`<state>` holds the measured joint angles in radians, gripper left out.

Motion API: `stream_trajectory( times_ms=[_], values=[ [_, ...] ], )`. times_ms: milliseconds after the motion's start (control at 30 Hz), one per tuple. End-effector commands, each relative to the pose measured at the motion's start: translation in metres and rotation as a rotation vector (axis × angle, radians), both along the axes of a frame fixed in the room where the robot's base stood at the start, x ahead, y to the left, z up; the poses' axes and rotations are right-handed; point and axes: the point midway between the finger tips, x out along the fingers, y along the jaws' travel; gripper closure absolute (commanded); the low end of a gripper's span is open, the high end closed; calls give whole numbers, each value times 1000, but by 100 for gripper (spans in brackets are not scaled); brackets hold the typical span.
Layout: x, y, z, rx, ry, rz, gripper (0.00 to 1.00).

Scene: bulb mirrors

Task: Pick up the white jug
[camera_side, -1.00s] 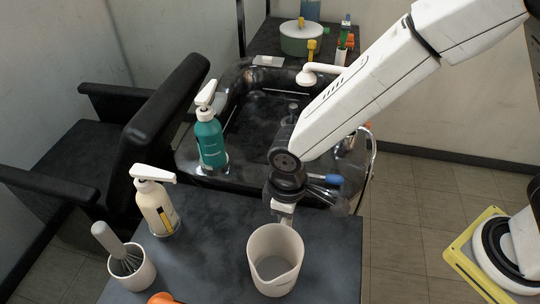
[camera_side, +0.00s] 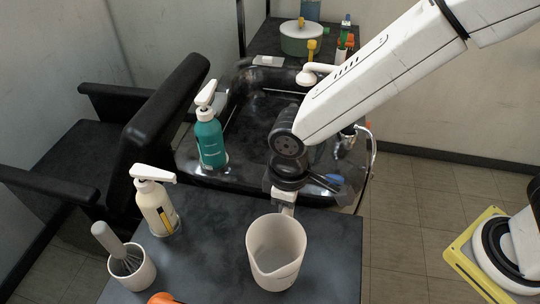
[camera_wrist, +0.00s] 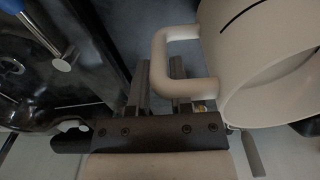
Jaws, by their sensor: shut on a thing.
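The white jug (camera_side: 277,262) is at the front of the dark counter in the side view, open end up and leaning slightly. My gripper (camera_side: 286,208) is behind it, shut on its handle, which the jug's body hides in the side view. In the wrist view the jug (camera_wrist: 262,60) fills the right side. Its handle (camera_wrist: 188,88) reaches to the fingers of my gripper (camera_wrist: 162,85). Whether the jug's base clears the counter is hard to tell.
A cream pump bottle (camera_side: 157,208) and a cup (camera_side: 133,272) with a whisk-like brush stand left of the jug on the counter (camera_side: 205,250). An orange item (camera_side: 163,298) lies at the front edge. A teal pump bottle (camera_side: 210,143) stands by the black basin (camera_side: 265,110) behind.

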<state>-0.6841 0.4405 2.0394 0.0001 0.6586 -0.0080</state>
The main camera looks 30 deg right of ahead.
Motion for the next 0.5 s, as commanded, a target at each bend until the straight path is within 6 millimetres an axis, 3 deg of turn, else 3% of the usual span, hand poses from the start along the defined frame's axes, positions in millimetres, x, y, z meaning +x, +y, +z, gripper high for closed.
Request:
stream_trajectory(
  times_ms=[500],
  values=[
    [-41, -24, 56, 1, -2, 1, 100]
  ],
)
